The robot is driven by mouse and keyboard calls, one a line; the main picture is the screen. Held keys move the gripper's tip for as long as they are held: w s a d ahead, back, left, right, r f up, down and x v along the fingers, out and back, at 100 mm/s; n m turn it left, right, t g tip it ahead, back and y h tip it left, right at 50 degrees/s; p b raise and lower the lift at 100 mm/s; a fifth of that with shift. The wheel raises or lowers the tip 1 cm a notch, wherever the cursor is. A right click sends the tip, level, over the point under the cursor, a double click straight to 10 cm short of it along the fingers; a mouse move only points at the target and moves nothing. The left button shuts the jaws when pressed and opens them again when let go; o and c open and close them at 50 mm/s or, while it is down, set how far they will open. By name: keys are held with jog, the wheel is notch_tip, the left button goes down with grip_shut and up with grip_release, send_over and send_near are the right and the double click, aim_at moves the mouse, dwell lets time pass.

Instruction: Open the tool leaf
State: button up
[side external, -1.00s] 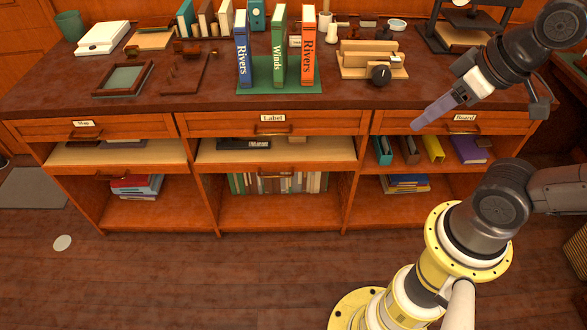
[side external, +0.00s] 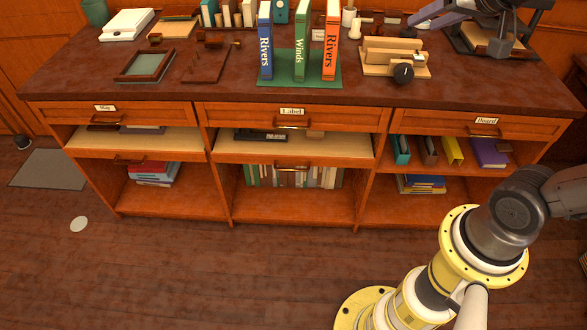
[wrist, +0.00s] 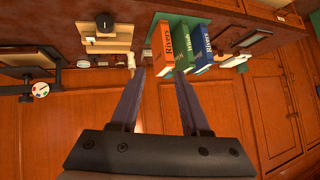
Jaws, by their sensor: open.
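My gripper (side external: 432,14) is at the top right of the side view, above the back part of the counter, partly cut off by the frame. In the wrist view my gripper (wrist: 161,80) has two purple fingers spread apart with nothing between them. Beyond them are wooden wall panels (wrist: 270,105) with vertical seams, seen upside down behind the counter. No part carries a readable tool label, so I cannot tell which panel or front is the tool leaf. The readable front labels are Map (side external: 104,108), Label (side external: 291,111) and Board (side external: 487,121).
Upright books, with Rivers (side external: 330,45) and Winds (side external: 300,48), stand on a green mat (side external: 250,70) mid-counter. A wooden device with a black knob (side external: 404,73) is right of them. A dark stand (side external: 463,40) stands below my arm.

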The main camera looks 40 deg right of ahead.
aim_at(298, 170)
jog(key=w+d+r+m+t+y, duration=0.1)
jog(key=w+d+m+t, duration=0.2)
jog(key=w, duration=0.6)
jog(key=w+d+m+t+y, duration=0.25)
jog(key=w+m, duration=0.25)
jog(key=w, duration=0.3)
jog(key=w+a+f+m+y, duration=0.1)
jog(key=a+f+y, duration=0.1)
jog(key=f, duration=1.8)
jog(key=a+f+m+y, duration=0.1)
jog(key=f+m+y, duration=0.15)
jog(key=f, duration=1.85)
jog(key=w+a+f+y, duration=0.1)
jog(key=a+f+y, duration=0.15)
jog(key=f, duration=1.75)
jog(key=shift+m+g, duration=0.25)
jog(key=shift+g, duration=0.2)
jog(key=x, duration=1.2)
jog(key=shift+w+d+f, duration=0.15)
jog(key=shift+w+f, duration=0.15)
jog(key=shift+w, duration=0.05)
jog(key=shift+c, duration=0.3)
grip_shut()
